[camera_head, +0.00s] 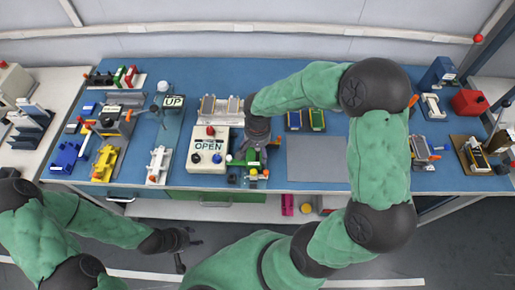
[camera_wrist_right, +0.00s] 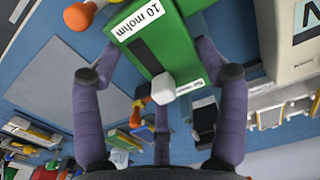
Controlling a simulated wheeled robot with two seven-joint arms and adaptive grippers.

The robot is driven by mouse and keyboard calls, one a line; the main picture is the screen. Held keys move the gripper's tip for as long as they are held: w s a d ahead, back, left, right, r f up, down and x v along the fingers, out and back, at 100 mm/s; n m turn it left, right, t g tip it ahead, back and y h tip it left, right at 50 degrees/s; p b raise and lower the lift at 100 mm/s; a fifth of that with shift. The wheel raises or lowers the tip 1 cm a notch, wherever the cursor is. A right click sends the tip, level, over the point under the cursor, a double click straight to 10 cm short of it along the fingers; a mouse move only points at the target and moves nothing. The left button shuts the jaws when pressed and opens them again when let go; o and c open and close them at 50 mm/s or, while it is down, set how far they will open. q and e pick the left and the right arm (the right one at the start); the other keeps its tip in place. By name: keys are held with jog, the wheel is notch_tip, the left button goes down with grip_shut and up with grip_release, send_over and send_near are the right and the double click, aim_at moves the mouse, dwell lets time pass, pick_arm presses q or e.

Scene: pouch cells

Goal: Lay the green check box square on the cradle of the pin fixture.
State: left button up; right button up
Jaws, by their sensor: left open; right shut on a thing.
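The green check box (camera_wrist_right: 150,48), labelled "10 mohm", is between the fingers of my right gripper (camera_wrist_right: 160,78) in the right wrist view. The right gripper is shut on it, and the box looks turned at an angle in that view. In the head view the right gripper (camera_head: 254,152) is over the front middle of the blue table, just right of the "OPEN" box. A small fixture with coloured parts (camera_head: 253,183) lies at the table's front edge below it, mostly hidden; I cannot tell whether it is the pin fixture. My left gripper (camera_head: 178,243) is open and empty, in front of the table.
The "UP" sign stand (camera_head: 172,102) and a yellow fixture (camera_head: 104,163) are further left.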

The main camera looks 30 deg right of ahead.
jog(key=shift+f, duration=0.25)
jog(key=o, duration=1.3)
jog(key=shift+r, duration=0.15)
jog(key=shift+r+p, duration=2.4)
jog(key=shift+r, duration=1.05)
